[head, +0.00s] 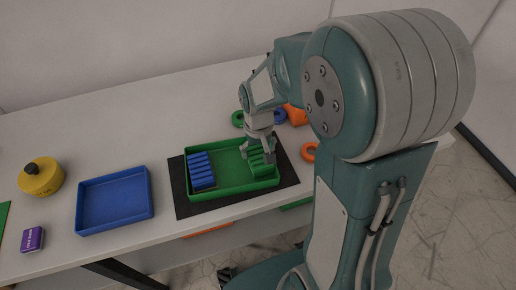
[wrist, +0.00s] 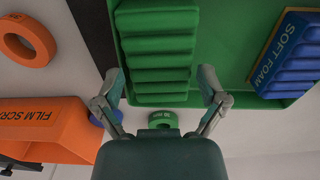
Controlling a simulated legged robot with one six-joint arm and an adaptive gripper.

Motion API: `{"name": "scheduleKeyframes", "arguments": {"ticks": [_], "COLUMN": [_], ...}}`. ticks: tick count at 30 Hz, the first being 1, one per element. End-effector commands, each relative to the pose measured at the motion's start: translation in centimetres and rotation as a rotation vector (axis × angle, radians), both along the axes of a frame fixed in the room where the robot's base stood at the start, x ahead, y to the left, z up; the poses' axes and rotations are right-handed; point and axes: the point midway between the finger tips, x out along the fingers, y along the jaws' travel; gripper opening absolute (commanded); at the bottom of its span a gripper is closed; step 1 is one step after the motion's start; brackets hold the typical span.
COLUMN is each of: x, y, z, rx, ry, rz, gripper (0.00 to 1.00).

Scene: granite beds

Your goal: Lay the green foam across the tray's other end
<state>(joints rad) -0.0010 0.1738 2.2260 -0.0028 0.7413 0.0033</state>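The green foam (head: 262,162), a ribbed block, lies across the right end of the green tray (head: 228,163). It also shows in the wrist view (wrist: 155,47), resting on the tray floor. A blue foam block (head: 201,171), labelled SOFT FOAM in the wrist view (wrist: 294,58), lies across the tray's left end. Bare tray floor shows between the two. My gripper (head: 258,152) is over the green foam at the right end. In the wrist view my gripper's fingers (wrist: 160,88) are spread apart near the foam's two sides, with nothing visibly clamped between them.
The tray stands on a dark mat (head: 180,196). An empty blue tray (head: 114,200), a yellow weight (head: 41,177) and a purple box (head: 32,239) are left. Orange rings (head: 309,152), a green ring (head: 238,118) and an orange film-scrap box (wrist: 42,125) are near the tray.

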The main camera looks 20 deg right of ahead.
Motion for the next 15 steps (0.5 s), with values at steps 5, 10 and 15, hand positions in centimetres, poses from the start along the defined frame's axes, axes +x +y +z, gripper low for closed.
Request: {"name": "scheduleKeyframes", "arguments": {"ticks": [5,10,15], "x": [0.0,0.0,0.1], "y": [0.0,0.0,0.0], "z": [0.0,0.0,1.2], "rx": [0.000,0.000,0.000], "ry": [0.000,0.000,-0.003], "rz": [0.000,0.000,0.000], "gripper": [1.00,1.00,1.00]}}
